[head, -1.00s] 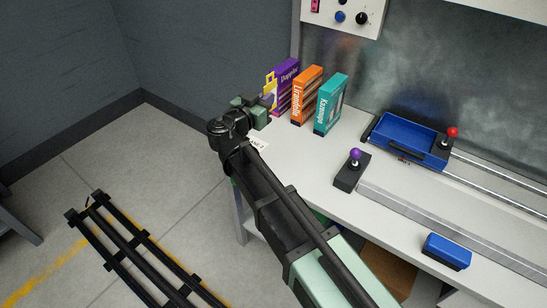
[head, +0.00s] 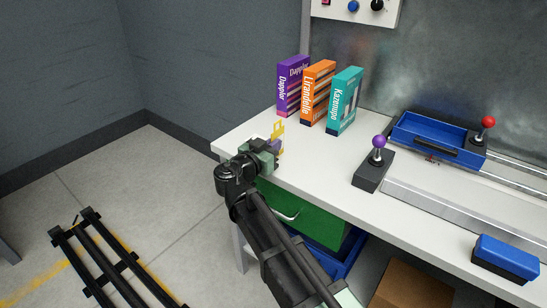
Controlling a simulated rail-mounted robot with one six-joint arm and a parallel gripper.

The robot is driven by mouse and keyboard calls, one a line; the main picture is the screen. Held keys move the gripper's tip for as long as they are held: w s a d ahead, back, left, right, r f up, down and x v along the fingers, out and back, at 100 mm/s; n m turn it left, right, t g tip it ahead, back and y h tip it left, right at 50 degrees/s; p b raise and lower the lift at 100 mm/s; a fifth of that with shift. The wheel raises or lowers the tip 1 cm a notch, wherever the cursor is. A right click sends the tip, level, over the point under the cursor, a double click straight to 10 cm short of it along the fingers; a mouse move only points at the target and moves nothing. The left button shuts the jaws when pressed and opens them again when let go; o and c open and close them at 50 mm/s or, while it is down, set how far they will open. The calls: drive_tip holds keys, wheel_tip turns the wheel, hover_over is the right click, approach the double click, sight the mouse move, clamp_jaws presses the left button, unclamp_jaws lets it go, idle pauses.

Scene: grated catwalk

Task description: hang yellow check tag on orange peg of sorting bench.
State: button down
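The yellow check tag (head: 278,129) stands up from the end of my gripper (head: 275,147), with its loop at the top. My gripper appears shut on the tag's lower part, though the fingers are small and partly hidden by the wrist. Both are over the left front part of the white sorting bench (head: 335,165), in front of the purple box. I cannot make out an orange peg in this view.
A purple box (head: 291,86), an orange box (head: 316,93) and a teal box (head: 344,101) stand behind the gripper. To the right are a purple-knobbed lever (head: 374,165), a blue tray (head: 430,138) and a blue block (head: 506,258). A green drawer (head: 300,217) is below the benchtop.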

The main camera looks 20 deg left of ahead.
drive_tip(key=shift+r, duration=0.1)
drive_tip(key=c, duration=1.8)
unclamp_jaws()
drive_tip(key=shift+f, duration=0.2)
drive_tip(key=o, duration=0.4)
drive_tip(key=shift+o, duration=0.2)
drive_tip(key=shift+r, duration=0.1)
drive_tip(key=shift+s+r+p, duration=0.1)
drive_tip(key=shift+r+p, duration=0.1)
drive_tip(key=shift+p, duration=0.1)
drive_tip(key=v, duration=1.1)
drive_tip(key=shift+s, duration=0.35)
drive_tip(key=shift+o, duration=0.5)
drive_tip(key=shift+a, duration=0.1)
